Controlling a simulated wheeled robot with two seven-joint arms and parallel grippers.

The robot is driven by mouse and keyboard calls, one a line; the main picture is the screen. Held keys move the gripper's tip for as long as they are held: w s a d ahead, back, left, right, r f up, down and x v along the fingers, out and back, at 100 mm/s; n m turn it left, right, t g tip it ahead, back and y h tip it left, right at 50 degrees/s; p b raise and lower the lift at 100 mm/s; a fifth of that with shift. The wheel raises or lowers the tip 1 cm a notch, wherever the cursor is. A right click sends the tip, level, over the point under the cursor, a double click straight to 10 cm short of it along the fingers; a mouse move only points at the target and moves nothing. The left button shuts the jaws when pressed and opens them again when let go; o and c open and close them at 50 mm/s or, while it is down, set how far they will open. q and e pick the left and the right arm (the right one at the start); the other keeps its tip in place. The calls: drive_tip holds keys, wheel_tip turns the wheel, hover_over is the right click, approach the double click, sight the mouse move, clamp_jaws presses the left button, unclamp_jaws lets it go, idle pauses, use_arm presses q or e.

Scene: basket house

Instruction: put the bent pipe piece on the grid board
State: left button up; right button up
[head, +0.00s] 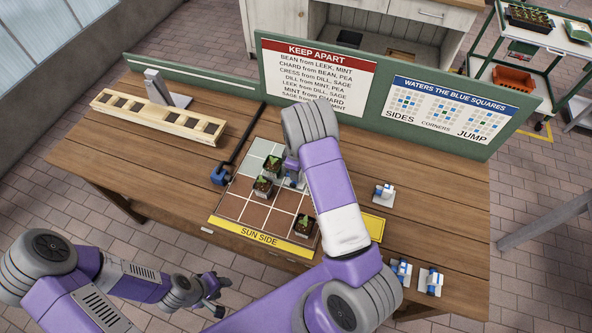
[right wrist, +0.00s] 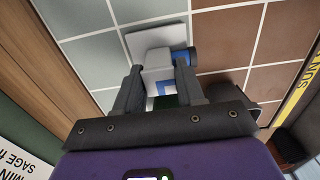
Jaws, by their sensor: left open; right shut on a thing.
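The grid board (head: 232,207) lies on the wooden table, with grey-green and brown squares and a yellow "SUN SIDE" edge. My right gripper (right wrist: 160,84) is shut on a white pipe piece with blue ends (right wrist: 158,62), over the board. In the right wrist view its square white base is over or on a grey-green square; I cannot tell if it touches. In the head view my right arm partly hides this piece (head: 294,181). My left gripper (head: 214,304) is open and empty, in front of the table.
Several potted seedlings stand on the board, one of them at the front right (head: 304,226). Other white-and-blue pieces lie at the right (head: 383,194) and front right (head: 430,281). A wooden rack (head: 155,117) and a rod with a blue end (head: 220,176) lie left. Signs stand behind.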

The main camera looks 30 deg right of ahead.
drive_tip(key=shift+f, duration=0.1)
drive_tip(key=shift+f, duration=0.15)
drive_tip(key=o, duration=1.1)
drive_tip(key=shift+w, duration=0.1)
drive_tip(key=shift+c, duration=0.2)
wheel_tip(320, 180, up, 12)
drive_tip(key=shift+r, duration=0.2)
